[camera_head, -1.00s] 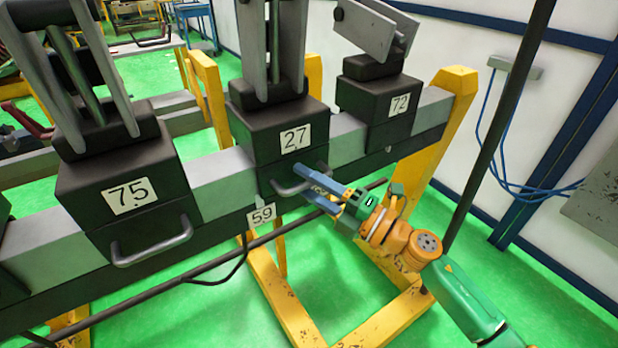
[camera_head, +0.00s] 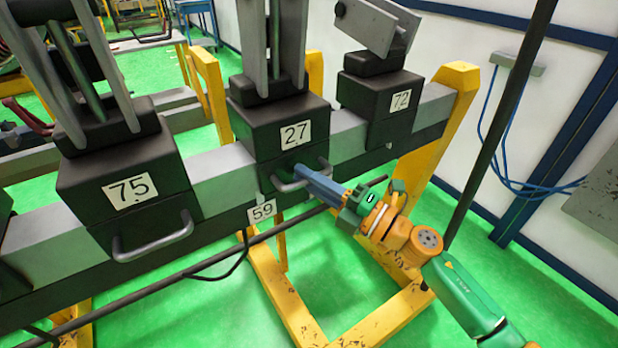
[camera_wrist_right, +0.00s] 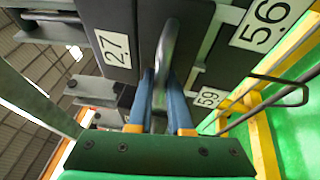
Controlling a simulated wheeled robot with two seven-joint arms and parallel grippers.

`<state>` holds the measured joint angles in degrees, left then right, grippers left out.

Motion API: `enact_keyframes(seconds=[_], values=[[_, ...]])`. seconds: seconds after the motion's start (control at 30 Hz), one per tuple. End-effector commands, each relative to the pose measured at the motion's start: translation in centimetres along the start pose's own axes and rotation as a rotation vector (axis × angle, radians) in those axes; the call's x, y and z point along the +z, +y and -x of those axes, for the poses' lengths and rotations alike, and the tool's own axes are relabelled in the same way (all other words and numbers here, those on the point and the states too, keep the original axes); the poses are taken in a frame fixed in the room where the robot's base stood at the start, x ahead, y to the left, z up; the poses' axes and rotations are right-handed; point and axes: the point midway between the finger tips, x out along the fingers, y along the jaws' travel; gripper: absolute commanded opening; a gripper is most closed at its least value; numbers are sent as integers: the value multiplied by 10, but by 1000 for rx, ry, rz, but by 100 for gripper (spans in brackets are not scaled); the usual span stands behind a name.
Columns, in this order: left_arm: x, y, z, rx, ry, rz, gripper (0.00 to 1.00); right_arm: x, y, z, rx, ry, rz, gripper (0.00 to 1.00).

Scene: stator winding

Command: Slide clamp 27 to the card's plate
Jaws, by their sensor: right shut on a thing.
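Clamp 27 (camera_head: 294,110) is a dark block with grey upright levers and a white "27" label, sitting on the grey rail. Its label (camera_wrist_right: 113,47) also shows in the right wrist view. My right gripper (camera_head: 302,174) is shut on the clamp's grey bar handle (camera_head: 286,187). In the right wrist view the blue fingers (camera_wrist_right: 160,92) lie on either side of the handle (camera_wrist_right: 168,48). A plate "59" (camera_head: 262,211) is on the rail's front below clamp 27. A plate "56" (camera_wrist_right: 268,22) shows in the right wrist view. No card is visible. My left gripper is not in view.
Clamp 75 (camera_head: 120,190) stands left of clamp 27 and clamp 72 (camera_head: 382,101) stands to its right. Bare rail (camera_head: 221,172) shows on both sides of clamp 27. A dark pole (camera_head: 497,118) and yellow frame legs (camera_head: 440,130) are at the right.

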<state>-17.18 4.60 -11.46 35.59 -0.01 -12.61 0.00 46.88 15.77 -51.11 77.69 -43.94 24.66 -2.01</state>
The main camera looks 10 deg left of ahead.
Motion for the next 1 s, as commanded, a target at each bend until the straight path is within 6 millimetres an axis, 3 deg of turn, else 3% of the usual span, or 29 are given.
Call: enact_keyframes(seconds=[0.83, 1.0], values=[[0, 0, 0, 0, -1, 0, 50, 2, 1, 0, 2, -4, 1, 0], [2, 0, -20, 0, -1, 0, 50, 24, -5, 10, 1, -8, 5, 0]])
